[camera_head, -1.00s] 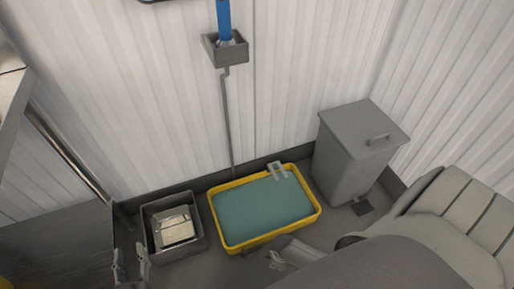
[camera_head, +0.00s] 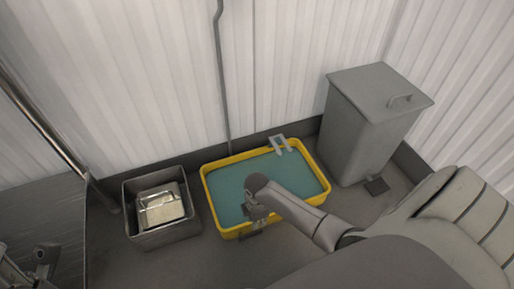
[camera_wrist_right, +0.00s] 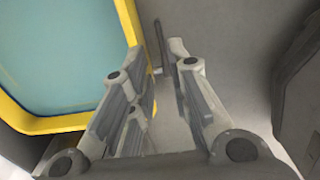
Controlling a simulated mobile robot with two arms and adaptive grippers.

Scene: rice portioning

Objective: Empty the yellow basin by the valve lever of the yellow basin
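The yellow basin (camera_head: 206,193) stands on the floor by the back wall and holds teal liquid. In the right wrist view its yellow rim (camera_wrist_right: 131,22) runs along the left. A thin dark grey rod, which looks like the valve lever (camera_wrist_right: 160,42), stands beside the rim, in the gap between my right fingertips. My right gripper (camera_head: 255,218) is over the basin's front edge in the head view, its fingers apart. I cannot tell whether they touch the rod. My left gripper (camera_head: 28,266) is at the lower left, partly cut off, with its fingers apart and empty.
A grey metal bin (camera_head: 130,205) with a light package (camera_head: 160,208) in it stands left of the basin. A grey lidded waste bin (camera_head: 365,125) with a pedal stands to the right. A grey bracket (camera_head: 281,144) sits on the basin's back rim. A pipe (camera_head: 222,80) runs down the wall.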

